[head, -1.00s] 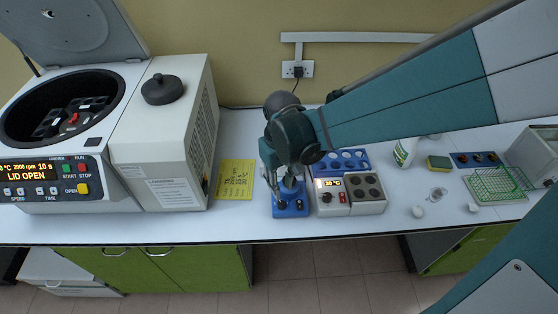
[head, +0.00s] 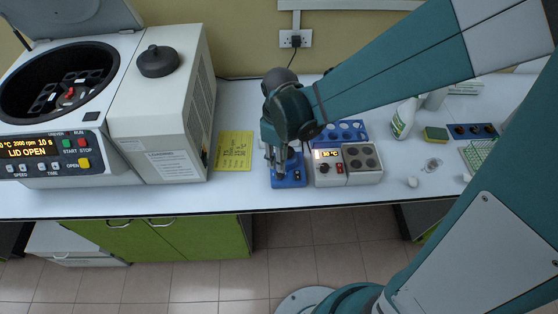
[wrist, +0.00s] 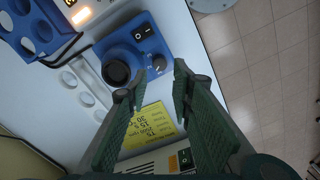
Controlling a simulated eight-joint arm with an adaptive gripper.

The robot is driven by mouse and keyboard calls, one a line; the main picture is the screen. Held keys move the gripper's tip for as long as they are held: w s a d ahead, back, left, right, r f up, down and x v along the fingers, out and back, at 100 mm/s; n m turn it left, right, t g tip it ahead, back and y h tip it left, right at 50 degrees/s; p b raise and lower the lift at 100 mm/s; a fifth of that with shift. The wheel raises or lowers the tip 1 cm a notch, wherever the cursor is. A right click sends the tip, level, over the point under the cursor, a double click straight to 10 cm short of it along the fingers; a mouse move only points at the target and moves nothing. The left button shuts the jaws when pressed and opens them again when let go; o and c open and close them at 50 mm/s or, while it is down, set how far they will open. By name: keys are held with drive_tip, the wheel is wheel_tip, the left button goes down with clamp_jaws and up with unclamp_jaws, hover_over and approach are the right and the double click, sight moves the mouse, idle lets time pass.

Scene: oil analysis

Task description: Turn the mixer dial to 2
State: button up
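The blue mixer (wrist: 128,48) stands on the bench, with a round black cup head (wrist: 116,72), a black rocker switch (wrist: 142,30) and a small dark dial (wrist: 158,62) on its front side. In the head view the mixer (head: 290,180) is partly hidden behind my gripper (head: 275,165). In the wrist view my gripper (wrist: 158,80) is open and empty. Its two green fingers point at the dial, which shows in the gap just beyond the fingertips. I cannot tell the dial's setting or whether a finger touches it.
A heater block (head: 347,165) with a lit display stands right of the mixer, and a blue tube rack (head: 350,130) behind. A yellow note (head: 234,150) lies left, beside the big open-lid centrifuge (head: 168,110). The bench's front edge is close to the mixer.

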sight(280, 175)
drive_tip(key=shift+f, duration=0.15)
drive_tip(key=shift+f+b, duration=0.3)
drive_tip(key=shift+f, duration=3.4)
drive_tip(key=c, duration=0.6)
